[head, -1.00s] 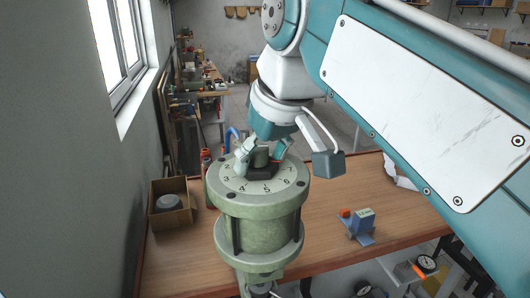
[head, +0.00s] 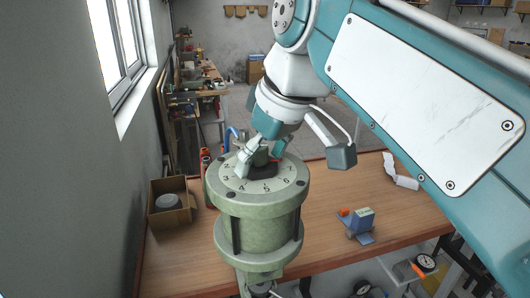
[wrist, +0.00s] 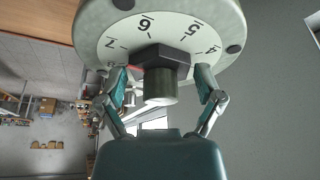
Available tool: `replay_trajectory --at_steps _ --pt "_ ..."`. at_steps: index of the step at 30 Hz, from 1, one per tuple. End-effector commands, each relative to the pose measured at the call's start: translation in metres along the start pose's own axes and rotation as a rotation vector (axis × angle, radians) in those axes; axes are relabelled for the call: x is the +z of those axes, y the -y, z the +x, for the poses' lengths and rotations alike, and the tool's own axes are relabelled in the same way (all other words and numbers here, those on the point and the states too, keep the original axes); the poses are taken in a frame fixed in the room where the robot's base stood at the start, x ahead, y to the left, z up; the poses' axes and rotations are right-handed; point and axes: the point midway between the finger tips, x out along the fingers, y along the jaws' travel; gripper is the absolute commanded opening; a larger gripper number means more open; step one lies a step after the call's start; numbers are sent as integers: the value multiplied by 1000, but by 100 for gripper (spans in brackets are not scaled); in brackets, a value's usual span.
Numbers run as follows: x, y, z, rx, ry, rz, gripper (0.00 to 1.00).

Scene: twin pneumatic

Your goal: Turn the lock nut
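The dark hexagonal lock nut (head: 262,172) sits around a short green-grey stem on the pale numbered dial (head: 237,182) of the green pneumatic cylinder. In the wrist view the nut (wrist: 178,55) is at the centre, with the stem (wrist: 160,86) pointing towards my palm. My gripper (head: 262,155) is above the dial, tilted, with its fingers on opposite sides of the stem. In the wrist view my gripper (wrist: 162,78) is open, and narrow gaps show between its fingertips and the nut. The head view partly hides the nut behind a finger.
The cylinder stands at a wooden bench (head: 330,200). A cardboard box (head: 171,208) with a grey round part is to its left. A small blue device (head: 358,222) lies to its right. A wall with a window (head: 122,55) is at the left.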

Motion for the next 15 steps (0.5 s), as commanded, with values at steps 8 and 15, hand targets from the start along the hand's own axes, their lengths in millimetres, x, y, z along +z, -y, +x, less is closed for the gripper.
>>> replay_trajectory --at_steps 8,15 --pt "0 0 -1 2 -4 0 100" --pt "-1 0 -9 4 -7 1 100"
